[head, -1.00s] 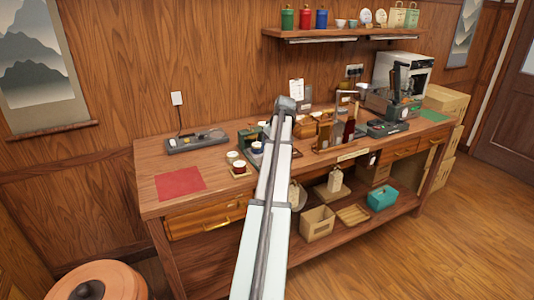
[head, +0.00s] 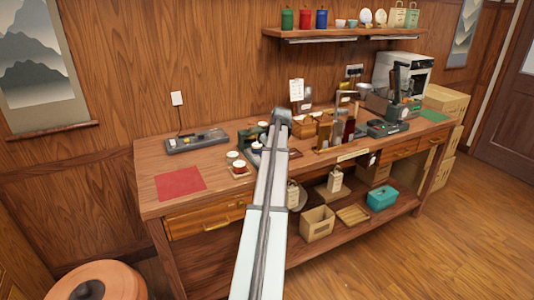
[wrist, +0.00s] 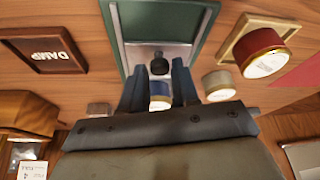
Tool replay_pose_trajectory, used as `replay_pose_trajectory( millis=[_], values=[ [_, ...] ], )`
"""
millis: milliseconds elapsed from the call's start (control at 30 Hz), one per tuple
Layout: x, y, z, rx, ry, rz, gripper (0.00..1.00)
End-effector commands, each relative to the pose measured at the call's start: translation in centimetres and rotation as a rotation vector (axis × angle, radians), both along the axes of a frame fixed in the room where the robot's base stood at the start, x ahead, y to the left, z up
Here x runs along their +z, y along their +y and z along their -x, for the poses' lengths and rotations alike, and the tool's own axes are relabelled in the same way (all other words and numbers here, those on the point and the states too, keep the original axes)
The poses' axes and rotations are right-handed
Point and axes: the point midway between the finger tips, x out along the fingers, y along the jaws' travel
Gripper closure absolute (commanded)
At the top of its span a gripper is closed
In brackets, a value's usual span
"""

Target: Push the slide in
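In the wrist view a pale grey metal slide (wrist: 142,58) lies within a dark green frame (wrist: 206,22). A small dark knob (wrist: 159,64) stands on the slide. My gripper (wrist: 157,72) has its two blue fingers apart, one on each side of the knob's near end. I cannot tell whether either finger touches the knob. A small tin with a blue band (wrist: 160,89) shows between the fingers, partly hidden. In the head view my arm hides much of the green device (head: 250,136), and the fingertips are not visible.
A wooden DAMP tray (wrist: 72,48) is on the other side. A red mat (head: 180,182) leaves clear bench at the left.

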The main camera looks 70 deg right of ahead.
Motion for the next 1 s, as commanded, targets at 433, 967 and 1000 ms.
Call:
replay_pose_trajectory(
  millis=[433, 967, 1000],
  values=[
    [0.0, 0.0, 0.0, 0.0, 0.0, 0.0, 1.0],
    [0.1, -2.5, -2.4, 0.002, 0.0, -0.004, 1.0],
    [0.0, -3.2, -3.0, 0.002, 0.0, -0.004, 1.0]
  ],
)
